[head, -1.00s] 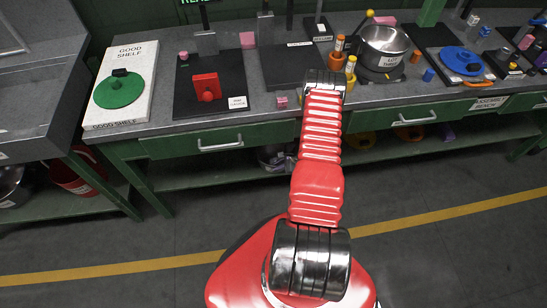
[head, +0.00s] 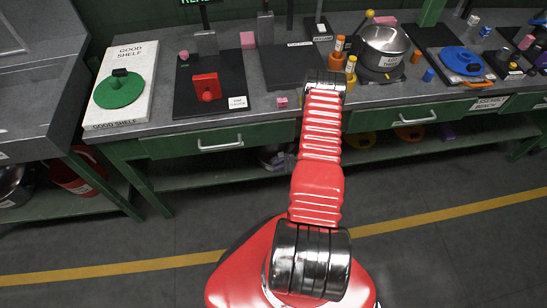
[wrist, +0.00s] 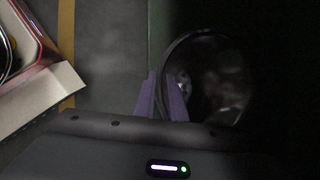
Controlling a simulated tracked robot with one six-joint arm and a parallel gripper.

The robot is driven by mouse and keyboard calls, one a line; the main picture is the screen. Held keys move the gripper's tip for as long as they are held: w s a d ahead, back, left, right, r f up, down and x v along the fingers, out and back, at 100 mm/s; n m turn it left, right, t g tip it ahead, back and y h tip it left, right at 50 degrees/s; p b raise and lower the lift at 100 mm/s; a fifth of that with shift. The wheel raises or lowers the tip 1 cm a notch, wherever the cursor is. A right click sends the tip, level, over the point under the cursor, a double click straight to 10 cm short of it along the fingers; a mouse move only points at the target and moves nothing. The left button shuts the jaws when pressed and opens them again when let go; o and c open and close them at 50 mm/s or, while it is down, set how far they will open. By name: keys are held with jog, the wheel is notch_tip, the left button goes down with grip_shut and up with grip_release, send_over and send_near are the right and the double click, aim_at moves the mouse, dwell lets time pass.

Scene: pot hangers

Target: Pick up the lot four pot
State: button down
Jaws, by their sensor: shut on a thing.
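In the wrist view my gripper (wrist: 161,82) has its purple fingers at the left rim of a dark round pot (wrist: 208,85). The fingers are shut on the pot's near-left edge. Much of the pot is in deep shadow, and no label on it can be read. In the head view a metal pot (head: 277,158) shows partly on the lower shelf, just left of my red arm; it looks like the same pot. My gripper is hidden behind the arm and bench in the head view.
The bench top and green drawers overhang the lower shelf (head: 222,174). A labelled steel pot (head: 385,47), seemingly lot three, stands on the bench. The floor in front is clear.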

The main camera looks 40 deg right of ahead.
jog(key=shift+w+r, duration=0.1)
jog(key=shift+r, duration=0.05)
jog(key=shift+d+r, duration=0.1)
jog(key=shift+r, duration=1.7)
jog(key=s+d, duration=0.3)
jog(key=s, duration=0.5)
jog(key=s+d, duration=0.3)
jog(key=s, duration=0.5)
jog(key=shift+s+d+f, duration=0.15)
jog(key=shift+s+d, duration=0.15)
jog(key=shift+s, duration=0.1)
